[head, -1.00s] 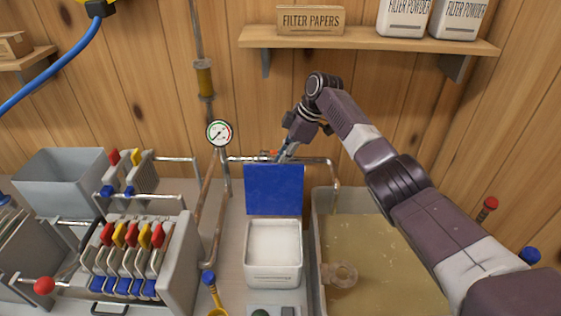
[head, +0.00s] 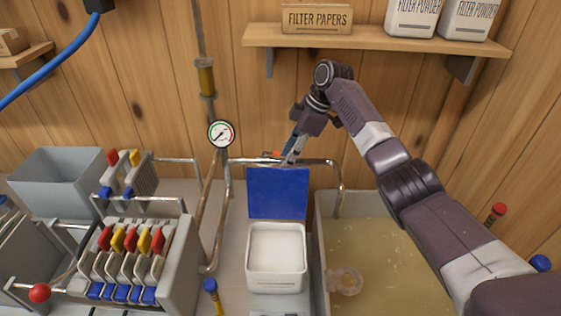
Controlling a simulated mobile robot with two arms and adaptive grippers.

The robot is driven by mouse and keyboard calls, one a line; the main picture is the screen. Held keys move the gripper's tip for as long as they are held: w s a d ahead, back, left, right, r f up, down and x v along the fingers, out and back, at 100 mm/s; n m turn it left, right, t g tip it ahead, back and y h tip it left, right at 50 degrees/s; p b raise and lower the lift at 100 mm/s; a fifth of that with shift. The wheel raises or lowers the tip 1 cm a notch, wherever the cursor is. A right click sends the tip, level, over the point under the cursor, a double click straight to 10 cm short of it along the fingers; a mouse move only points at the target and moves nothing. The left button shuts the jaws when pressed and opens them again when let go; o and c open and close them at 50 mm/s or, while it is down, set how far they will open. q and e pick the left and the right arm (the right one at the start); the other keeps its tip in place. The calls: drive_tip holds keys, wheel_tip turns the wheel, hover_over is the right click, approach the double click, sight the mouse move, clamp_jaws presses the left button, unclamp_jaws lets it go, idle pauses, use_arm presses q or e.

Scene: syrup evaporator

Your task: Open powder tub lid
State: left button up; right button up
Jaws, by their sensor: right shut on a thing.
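The powder tub (head: 277,284) is a white square tub with white powder inside, standing on the counter at the lower middle. Its blue lid (head: 278,196) stands raised at the tub's back edge, so the tub is open. My right gripper (head: 290,158) is at the lid's top edge, shut on the lid; its fingertips are partly hidden behind the lid. My left gripper is not in view.
A vat of yellowish liquid (head: 385,245) stands right of the tub. A pipe (head: 310,162) and a gauge (head: 221,133) are behind and left. A filter press (head: 130,255) stands at left. A shelf (head: 375,40) hangs above.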

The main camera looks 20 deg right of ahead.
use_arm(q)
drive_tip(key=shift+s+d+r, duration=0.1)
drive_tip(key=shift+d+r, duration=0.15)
use_arm(e)
drive_tip(key=v, duration=1)
drive_tip(key=shift+s, duration=0.35)
drive_tip(key=shift+d+f, duration=0.1)
drive_tip(key=shift+f, duration=0.05)
